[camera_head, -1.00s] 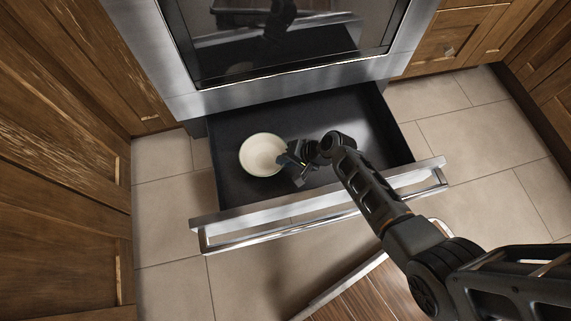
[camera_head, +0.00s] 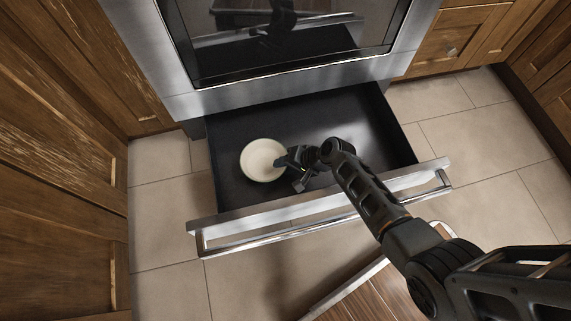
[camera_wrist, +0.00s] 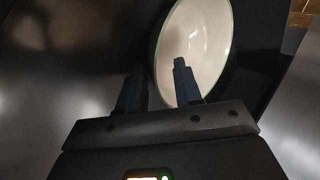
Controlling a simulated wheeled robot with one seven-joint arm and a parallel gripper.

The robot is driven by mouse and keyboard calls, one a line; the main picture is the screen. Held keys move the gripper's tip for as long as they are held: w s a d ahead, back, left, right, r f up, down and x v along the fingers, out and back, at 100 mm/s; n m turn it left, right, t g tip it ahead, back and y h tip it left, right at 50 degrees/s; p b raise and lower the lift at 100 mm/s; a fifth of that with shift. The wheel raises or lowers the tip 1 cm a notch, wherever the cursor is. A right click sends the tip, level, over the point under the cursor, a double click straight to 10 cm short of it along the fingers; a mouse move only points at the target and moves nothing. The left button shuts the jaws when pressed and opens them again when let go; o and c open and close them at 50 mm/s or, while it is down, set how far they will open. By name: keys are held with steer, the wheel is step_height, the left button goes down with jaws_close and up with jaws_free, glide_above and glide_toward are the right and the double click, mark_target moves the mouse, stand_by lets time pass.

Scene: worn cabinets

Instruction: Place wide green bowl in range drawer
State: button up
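The wide bowl (camera_head: 262,159), cream inside with a thin greenish rim, sits upright in the left part of the open range drawer (camera_head: 345,127). My gripper (camera_head: 290,169) is low in the drawer at the bowl's right side. In the wrist view the bowl (camera_wrist: 207,45) is right of centre. My gripper's two fingers (camera_wrist: 158,85) stand apart there, one overlapping the bowl's inside and the other outside the rim. The rim passes between them without visible clamping. The bowl's outer wall is mostly hidden.
The drawer's front with its metal handle (camera_head: 320,211) lies below my forearm. The oven door (camera_head: 290,45) is above the drawer. Wooden cabinets (camera_head: 60,150) stand at the left, others at upper right. The drawer's right part is empty.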

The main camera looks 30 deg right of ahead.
steer(key=p+v, duration=0.6)
steer(key=v, duration=0.6)
